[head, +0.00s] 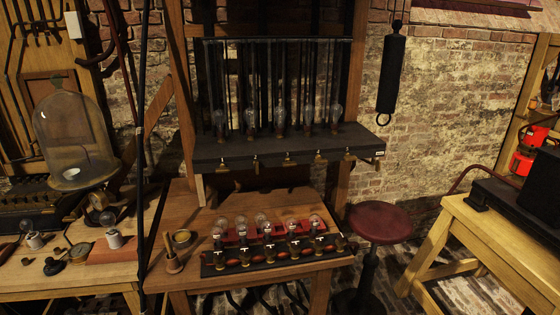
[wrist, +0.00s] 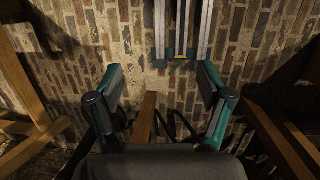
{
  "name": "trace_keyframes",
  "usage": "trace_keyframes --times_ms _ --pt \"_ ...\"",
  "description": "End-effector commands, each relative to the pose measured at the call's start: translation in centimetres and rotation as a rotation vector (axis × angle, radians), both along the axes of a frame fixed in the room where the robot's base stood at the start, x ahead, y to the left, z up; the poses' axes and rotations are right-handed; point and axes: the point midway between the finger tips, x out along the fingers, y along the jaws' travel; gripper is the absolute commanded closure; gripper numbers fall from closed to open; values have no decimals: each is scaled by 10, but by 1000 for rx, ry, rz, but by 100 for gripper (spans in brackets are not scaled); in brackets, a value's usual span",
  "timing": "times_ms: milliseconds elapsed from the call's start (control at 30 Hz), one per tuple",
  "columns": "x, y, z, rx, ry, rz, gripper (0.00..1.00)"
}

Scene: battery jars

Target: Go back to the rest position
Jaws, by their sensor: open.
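My gripper (wrist: 162,78) shows in the wrist view with its two teal and grey fingers spread wide apart. Nothing is between the fingers. It faces the brick wall and floor, with a wooden beam (wrist: 146,120) below and between the fingers. I cannot make out my gripper in the head view. In the head view, a row of glass bulbs or jars (head: 280,115) stands on a dark shelf (head: 220,150). Below it, several round glass bulbs (head: 261,222) sit in a red and black rack (head: 240,268) on a wooden table (head: 190,205).
A glass bell jar (head: 72,128) stands at the left. A dark cylinder (head: 392,72) hangs by the wall. A red stool (head: 380,222) is right of the table. A wooden bench (head: 480,225) is at the right. A small pot and pestle (head: 172,255) sit on the table's left.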

Motion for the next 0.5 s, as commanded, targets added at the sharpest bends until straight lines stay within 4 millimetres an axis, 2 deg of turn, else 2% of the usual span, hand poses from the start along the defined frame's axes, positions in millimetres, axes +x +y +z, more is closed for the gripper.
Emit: trace_keyframes --times_ms 33,200,400,500 --pt "-23 -4 -12 7 58 -35 21" --pt "-92 -13 -44 36 220 -131 21" --pt "-153 -23 -69 45 339 -197 21" --pt "-172 -27 -76 44 374 -216 21"
